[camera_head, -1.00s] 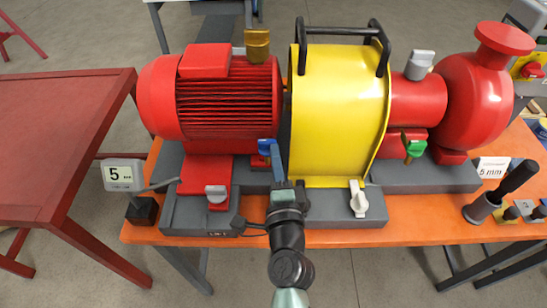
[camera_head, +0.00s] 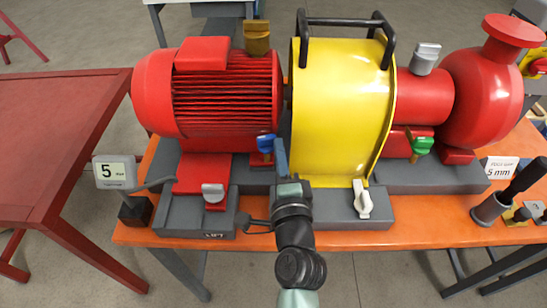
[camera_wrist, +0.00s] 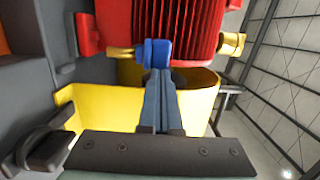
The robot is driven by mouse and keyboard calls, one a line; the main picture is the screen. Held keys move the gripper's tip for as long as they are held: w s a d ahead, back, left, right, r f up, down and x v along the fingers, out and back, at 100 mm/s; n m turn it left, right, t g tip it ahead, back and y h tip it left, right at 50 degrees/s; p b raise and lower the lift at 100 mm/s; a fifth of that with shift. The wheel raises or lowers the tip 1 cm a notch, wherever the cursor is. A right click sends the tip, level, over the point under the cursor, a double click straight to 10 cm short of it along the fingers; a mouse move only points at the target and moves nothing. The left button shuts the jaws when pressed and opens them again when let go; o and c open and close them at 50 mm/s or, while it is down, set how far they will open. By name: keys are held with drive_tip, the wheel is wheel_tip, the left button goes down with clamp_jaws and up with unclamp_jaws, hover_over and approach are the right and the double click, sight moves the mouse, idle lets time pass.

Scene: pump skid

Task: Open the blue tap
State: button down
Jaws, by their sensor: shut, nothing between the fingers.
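The blue tap (camera_head: 265,143) sits low in front of the red motor (camera_head: 215,95), just left of the yellow guard (camera_head: 340,105). In the wrist view the blue handle (camera_wrist: 157,52) is at the end of a short brass stem, straight ahead of my fingertips. My gripper (camera_head: 280,142) is shut and empty, with its fingers just right of the tap in the head view. In the wrist view the fingertips (camera_wrist: 159,73) are right at the handle; I cannot tell whether they touch it. How far the handle is turned is unclear.
A display reading 5 (camera_head: 115,172) stands at the left. Tools stand at the right edge of the orange table (camera_head: 430,232).

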drive_tip(key=shift+w+d+b, duration=0.65)
drive_tip(key=shift+w+b, duration=0.25)
drive_tip(key=shift+s, duration=0.1)
idle(1.1)
